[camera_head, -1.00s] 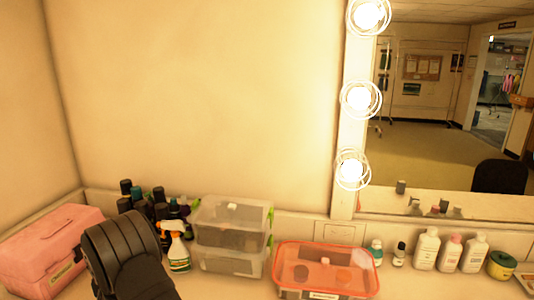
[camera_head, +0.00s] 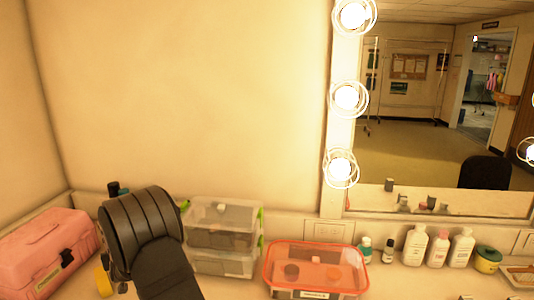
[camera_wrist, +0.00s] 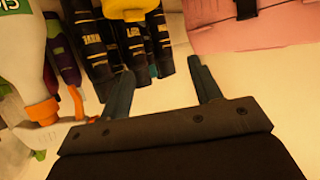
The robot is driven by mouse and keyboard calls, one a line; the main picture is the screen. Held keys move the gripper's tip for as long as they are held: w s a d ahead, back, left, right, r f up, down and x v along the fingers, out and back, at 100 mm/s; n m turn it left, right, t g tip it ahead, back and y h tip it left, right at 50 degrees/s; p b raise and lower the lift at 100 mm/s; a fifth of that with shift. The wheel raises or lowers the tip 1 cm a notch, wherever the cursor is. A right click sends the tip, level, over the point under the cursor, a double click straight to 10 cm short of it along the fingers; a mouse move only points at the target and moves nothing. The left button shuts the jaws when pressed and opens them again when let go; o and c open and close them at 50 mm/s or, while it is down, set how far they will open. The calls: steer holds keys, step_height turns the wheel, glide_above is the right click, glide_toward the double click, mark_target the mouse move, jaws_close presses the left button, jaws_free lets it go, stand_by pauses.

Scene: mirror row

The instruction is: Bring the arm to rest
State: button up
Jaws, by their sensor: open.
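My dark arm (camera_head: 143,232) rises from the bottom edge in the head view, left of the middle, above the counter. Several dark bottles with gold lettering (camera_wrist: 120,50) lie beyond the fingertips in that view. A white spray bottle with an orange nozzle (camera_wrist: 40,110) is at the left, near the left finger. I cannot tell whether the finger touches anything. The gripper's fingers are hidden in the head view.
A pink case (camera_head: 45,250) stands left of my arm. Clear stacked boxes (camera_head: 222,238) and an orange-rimmed box (camera_head: 316,268) are to the right. White bottles (camera_head: 438,247) stand below the mirror (camera_head: 420,120). A yellow object (camera_head: 103,280) shows beside my arm. The wall space above is clear.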

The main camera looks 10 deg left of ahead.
steer(key=w+d+r, duration=0.1)
steer(key=d+r, duration=0.8)
steer(key=r, duration=0.5)
steer(key=w+d+r+m+t+h, duration=0.1)
steer(key=w+d+r, duration=0.1)
steer(key=w+d, duration=0.3)
steer(key=w+d+r+m+t+h, duration=0.1)
steer(key=w+d, duration=0.5)
steer(key=d, duration=0.7)
steer(key=shift+r+m+t+h, duration=0.3)
steer(key=shift+r+m+h, duration=0.15)
steer(key=shift+m+h, duration=0.3)
